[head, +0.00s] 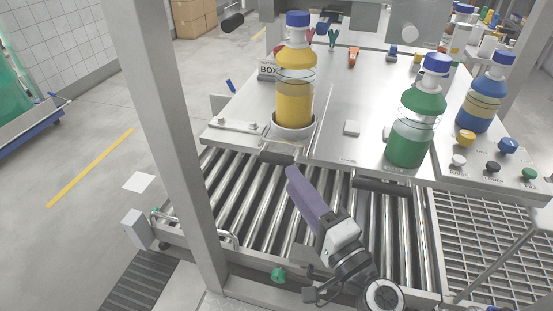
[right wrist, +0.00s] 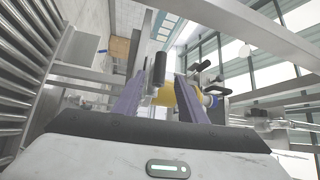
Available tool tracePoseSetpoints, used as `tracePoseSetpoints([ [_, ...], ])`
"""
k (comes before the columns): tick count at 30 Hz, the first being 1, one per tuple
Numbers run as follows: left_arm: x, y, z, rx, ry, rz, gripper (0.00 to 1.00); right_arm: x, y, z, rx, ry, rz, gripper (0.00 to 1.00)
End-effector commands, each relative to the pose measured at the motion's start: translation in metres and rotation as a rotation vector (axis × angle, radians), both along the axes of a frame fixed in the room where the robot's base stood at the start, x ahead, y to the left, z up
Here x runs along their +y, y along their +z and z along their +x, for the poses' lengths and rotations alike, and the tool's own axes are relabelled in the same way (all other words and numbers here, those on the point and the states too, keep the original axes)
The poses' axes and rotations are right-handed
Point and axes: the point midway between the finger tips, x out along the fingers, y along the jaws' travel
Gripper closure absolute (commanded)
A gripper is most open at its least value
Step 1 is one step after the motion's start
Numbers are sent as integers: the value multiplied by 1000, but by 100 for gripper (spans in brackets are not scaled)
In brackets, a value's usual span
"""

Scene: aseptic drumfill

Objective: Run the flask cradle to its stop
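The yellow flask (head: 294,100) with a blue cap stands upright in the white round cradle (head: 293,130) at the left front of the steel table. A short black handle (head: 278,157) sticks out at the table's front edge, just below the cradle. My right gripper (head: 291,172) has its purple fingers pointing up toward this handle, close to it. In the right wrist view, the two fingers (right wrist: 158,98) are apart, with the black handle (right wrist: 157,69) showing between them. I cannot tell whether they touch it. The yellow flask (right wrist: 188,94) shows behind the right-hand finger. My left gripper does not show.
A green flask (head: 411,125) and a blue flask (head: 484,98) stand to the right on the steel table (head: 345,100). A second black handle (head: 381,187) lies at the front edge. A roller conveyor (head: 262,210) runs below; a grey post (head: 165,130) stands at left.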

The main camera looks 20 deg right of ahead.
Motion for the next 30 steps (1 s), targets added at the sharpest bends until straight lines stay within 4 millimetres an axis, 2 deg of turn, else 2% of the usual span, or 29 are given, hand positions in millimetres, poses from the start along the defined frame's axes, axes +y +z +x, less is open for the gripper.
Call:
tracePoseSetpoints([
  [1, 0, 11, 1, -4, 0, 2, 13, 2, 9, 10, -3, 1, 2, 62],
  [3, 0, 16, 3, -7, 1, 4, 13, 5, 10, 24, -2, -1, 1, 62],
  [12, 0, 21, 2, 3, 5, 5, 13, 15, 12, 70, 0, 2, -1, 62],
  [18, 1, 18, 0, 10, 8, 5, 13, 17, 12, 81, 1, 2, -2, 62],
  [25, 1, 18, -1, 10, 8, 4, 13, 17, 12, 81, 2, 1, -3, 62],
  [30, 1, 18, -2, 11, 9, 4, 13, 17, 12, 81, 2, 1, -3, 89],
])
